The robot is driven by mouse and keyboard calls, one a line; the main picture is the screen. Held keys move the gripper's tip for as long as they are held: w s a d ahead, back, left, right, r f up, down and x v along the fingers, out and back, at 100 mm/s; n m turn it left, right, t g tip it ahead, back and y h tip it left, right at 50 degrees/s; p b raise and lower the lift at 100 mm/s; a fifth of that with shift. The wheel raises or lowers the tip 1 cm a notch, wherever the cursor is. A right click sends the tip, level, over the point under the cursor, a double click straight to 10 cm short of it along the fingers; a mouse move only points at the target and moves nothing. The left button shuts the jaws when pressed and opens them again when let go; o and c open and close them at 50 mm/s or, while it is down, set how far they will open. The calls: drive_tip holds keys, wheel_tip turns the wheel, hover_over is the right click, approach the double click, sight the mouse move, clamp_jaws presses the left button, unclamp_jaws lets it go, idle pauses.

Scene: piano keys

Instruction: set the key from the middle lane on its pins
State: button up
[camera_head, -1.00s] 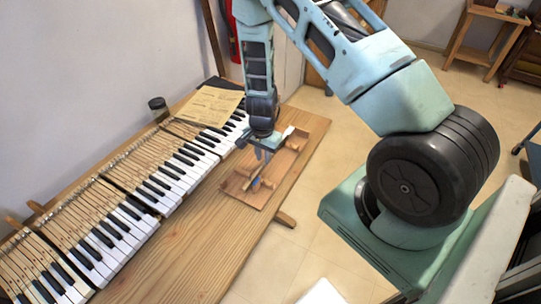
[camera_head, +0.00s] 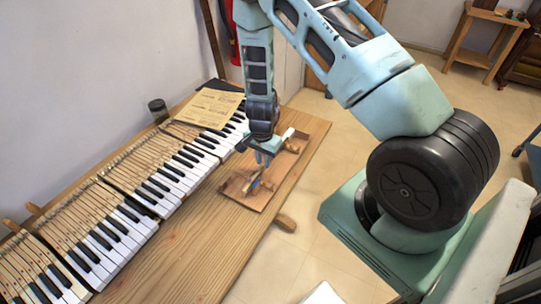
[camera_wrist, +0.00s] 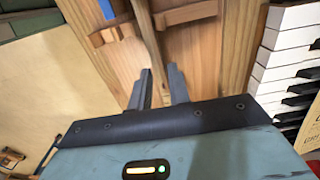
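A shallow wooden tray (camera_head: 241,201) lies on the bench to the right of the keyboard. A long bare wooden key stick (camera_wrist: 146,32) runs along the tray in the wrist view, under my gripper. A white key end (camera_head: 289,133) shows at the tray's far end; I cannot tell which stick it belongs to. My gripper (camera_head: 263,158) points down over the tray. In the wrist view its two fingers (camera_wrist: 160,85) stand apart, one on each side of the stick. They look open, and contact is not clear. The key's empty place on the pins cannot be made out.
The keyboard (camera_head: 170,178) has white and black keys in several sections. Wooden blocks (camera_head: 293,147) cross the tray, and a small blue patch (camera_head: 255,184) shows there. The near bench top (camera_head: 195,250) is clear.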

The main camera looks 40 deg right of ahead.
drive_tip(key=shift+f, duration=0.4)
clamp_jaws()
drive_tip(key=shift+r, duration=0.15)
wheel_tip(320, 180, up, 8)
drive_tip(key=p, duration=0.6)
idle(0.8)
drive_tip(key=shift+r, duration=0.1)
